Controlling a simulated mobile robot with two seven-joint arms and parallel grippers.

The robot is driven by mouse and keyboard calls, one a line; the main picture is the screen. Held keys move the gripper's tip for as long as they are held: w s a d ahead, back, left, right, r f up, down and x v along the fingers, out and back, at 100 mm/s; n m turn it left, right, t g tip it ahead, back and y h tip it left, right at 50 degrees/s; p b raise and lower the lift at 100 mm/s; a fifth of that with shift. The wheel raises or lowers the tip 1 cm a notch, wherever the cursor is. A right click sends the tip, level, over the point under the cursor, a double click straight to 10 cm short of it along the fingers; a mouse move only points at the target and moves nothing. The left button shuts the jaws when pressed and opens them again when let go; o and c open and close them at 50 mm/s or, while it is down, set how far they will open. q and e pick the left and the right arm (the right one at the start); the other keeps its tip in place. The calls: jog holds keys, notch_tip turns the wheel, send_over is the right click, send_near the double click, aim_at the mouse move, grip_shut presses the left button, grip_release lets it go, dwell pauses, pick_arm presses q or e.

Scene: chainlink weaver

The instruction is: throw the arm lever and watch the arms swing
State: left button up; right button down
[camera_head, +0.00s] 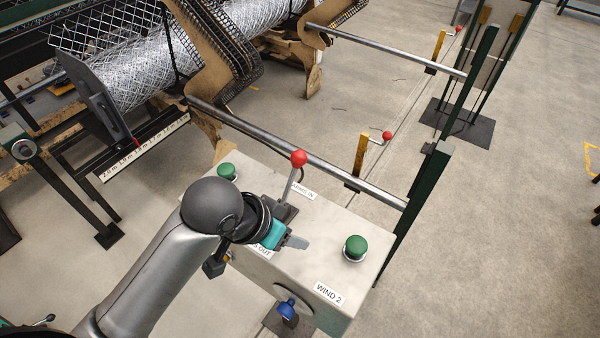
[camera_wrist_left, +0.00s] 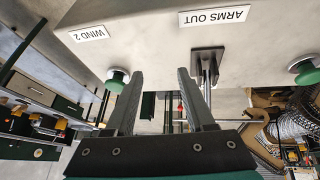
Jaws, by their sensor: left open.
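The arm lever, a metal rod with a red ball knob (camera_head: 298,158), stands up from a dark slotted plate on the pale control box (camera_head: 325,222). Its label beside it reads "ARMS IN" (camera_head: 303,190); the "ARMS OUT" label is partly hidden by my left gripper (camera_head: 288,242) in the head view. That gripper is over the box, on the near side of the lever, open and empty. In the left wrist view, upside down, the "ARMS OUT" label (camera_wrist_left: 214,15) shows, and the lever's base plate (camera_wrist_left: 207,61) lies beyond one fingertip. Tan machine arms (camera_head: 215,38) stand at the back.
A metal rail (camera_head: 310,158) runs behind the lever. A wire mesh roll (camera_head: 150,70) lies back left.

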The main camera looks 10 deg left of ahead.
aim_at(296, 167)
pick_arm(q)
jog(key=w+a+r+g, duration=0.1)
jog(key=w+a+r, duration=0.4)
jog(key=w+r, duration=0.7)
jog(key=shift+m, duration=0.3)
jog(key=x, duration=0.4)
jog(key=s+x, duration=0.1)
jog(key=x, duration=0.3)
jog(key=s+b+x, duration=0.1)
jog(key=x, duration=0.3)
jog(key=shift+w+d+f, duration=0.1)
jog(key=shift+d+f, duration=0.05)
jog(key=shift+f, duration=0.45)
grip_shut()
jog(key=shift+w+r, duration=0.1)
jog(key=shift+r, duration=0.1)
